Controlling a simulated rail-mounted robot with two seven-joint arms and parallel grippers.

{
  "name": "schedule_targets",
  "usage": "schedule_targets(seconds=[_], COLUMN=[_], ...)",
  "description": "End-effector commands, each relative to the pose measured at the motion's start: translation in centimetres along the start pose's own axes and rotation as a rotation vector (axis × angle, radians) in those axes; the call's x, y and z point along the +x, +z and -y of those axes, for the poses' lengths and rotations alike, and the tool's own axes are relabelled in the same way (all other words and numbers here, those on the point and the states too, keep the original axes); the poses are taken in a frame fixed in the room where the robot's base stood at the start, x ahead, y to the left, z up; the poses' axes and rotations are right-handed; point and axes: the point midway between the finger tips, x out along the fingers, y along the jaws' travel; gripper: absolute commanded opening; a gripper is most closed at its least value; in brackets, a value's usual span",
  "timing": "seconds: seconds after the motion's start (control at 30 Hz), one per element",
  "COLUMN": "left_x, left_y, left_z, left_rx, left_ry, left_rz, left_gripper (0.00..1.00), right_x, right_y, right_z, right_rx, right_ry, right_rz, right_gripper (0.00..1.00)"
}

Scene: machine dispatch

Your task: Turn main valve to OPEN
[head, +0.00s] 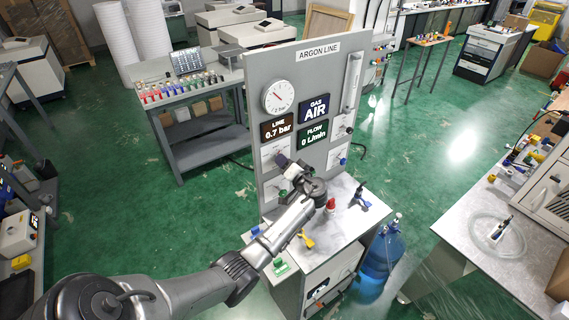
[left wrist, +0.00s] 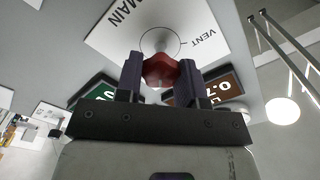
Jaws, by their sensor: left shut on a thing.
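The argon line panel (head: 335,75) stands upright on a bench. In the left wrist view, the fingers of my left gripper (left wrist: 160,64) are shut on a red knob (left wrist: 160,74), one finger on each side. The knob sits on a white plate (left wrist: 112,30), with the words MAIN and VENT readable upside down. Any OPEN mark is not readable. In the head view my gripper hides the knob. My right gripper is not in view.
The panel has a round gauge (head: 280,96), a LINE display (head: 276,128) at 0.7 bar, a GAS display (head: 314,108) reading AIR and a FLOW display (head: 312,134) at 0 L/min. Small clamps and a red item (head: 331,204) stand on the bench. A blue cylinder (head: 382,255) stands beside it.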

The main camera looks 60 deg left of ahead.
Motion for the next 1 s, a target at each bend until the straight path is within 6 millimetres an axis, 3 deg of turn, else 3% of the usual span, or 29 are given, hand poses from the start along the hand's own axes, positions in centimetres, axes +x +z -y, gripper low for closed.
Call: schedule_targets(seconds=[0.43,1.0], left_x=[-0.02,-0.02], left_y=[-0.07,-0.05], left_z=[0.05,0.00], left_rx=[0.269,0.340], left_ry=[-0.001,-0.001], left_rz=[0.000,0.000], left_gripper=[0.12,0.12], right_x=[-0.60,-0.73], right_y=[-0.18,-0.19], right_z=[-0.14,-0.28], right_rx=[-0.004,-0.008], right_ry=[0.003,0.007], right_rz=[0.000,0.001], right_gripper=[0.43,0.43])
